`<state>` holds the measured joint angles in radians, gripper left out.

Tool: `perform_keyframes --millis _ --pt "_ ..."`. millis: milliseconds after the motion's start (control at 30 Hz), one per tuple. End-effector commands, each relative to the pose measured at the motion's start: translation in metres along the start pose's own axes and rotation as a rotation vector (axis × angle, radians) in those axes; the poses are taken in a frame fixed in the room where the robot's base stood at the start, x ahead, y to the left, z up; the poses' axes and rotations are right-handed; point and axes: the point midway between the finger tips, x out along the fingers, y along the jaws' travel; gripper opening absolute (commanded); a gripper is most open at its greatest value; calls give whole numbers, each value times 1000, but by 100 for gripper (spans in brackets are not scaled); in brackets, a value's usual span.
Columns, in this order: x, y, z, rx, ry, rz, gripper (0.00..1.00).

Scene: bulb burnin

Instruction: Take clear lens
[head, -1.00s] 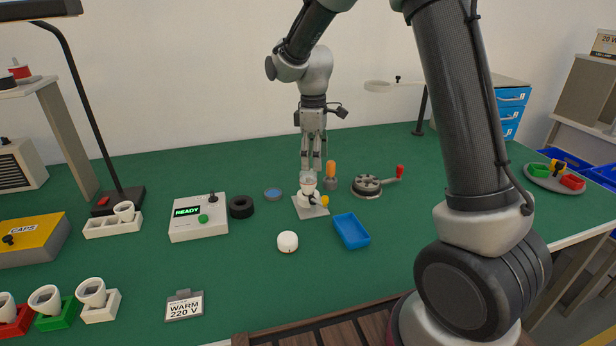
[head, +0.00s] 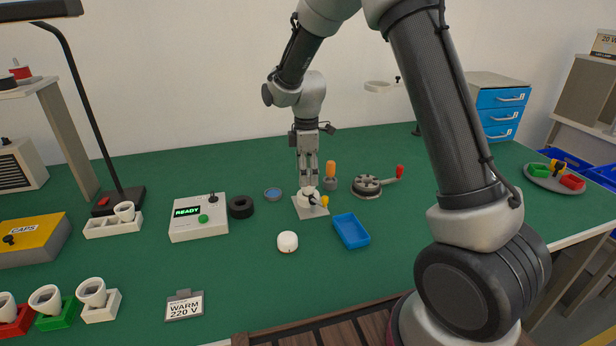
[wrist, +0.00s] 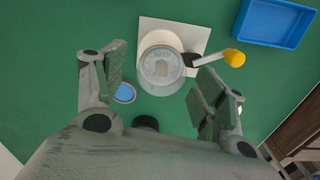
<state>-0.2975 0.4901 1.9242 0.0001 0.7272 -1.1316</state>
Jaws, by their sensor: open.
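The clear lens (wrist: 161,68) is a round, see-through piece on top of a small white fixture. The fixture's square plate (wrist: 192,30) lies on the green bench and it has a yellow-tipped lever (wrist: 232,58). In the head view the fixture (head: 312,210) stands near the bench's middle, with the lens mostly hidden by my fingers. My gripper (head: 308,184) points straight down over it. In the wrist view my gripper (wrist: 161,62) is open, with one finger on each side of the lens and visible gaps between.
A blue tray (head: 351,231) and a white round puck (head: 287,242) lie in front. An orange-handled tool (head: 330,174) stands close behind right. A crank device (head: 369,186) is further right. A black ring (head: 241,207) and tester box (head: 198,218) are left.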

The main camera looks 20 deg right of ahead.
Motion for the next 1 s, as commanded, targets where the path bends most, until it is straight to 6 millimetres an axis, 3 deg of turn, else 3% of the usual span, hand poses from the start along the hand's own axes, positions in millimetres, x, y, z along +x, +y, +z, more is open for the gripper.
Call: perform_keyframes --millis 167,367,767,1000 --pt "0 0 0 0 0 0 69" --pt "0 0 0 1 0 0 36" --pt "-5 0 0 1 1 1 36" --pt "-48 1 0 1 2 5 36"
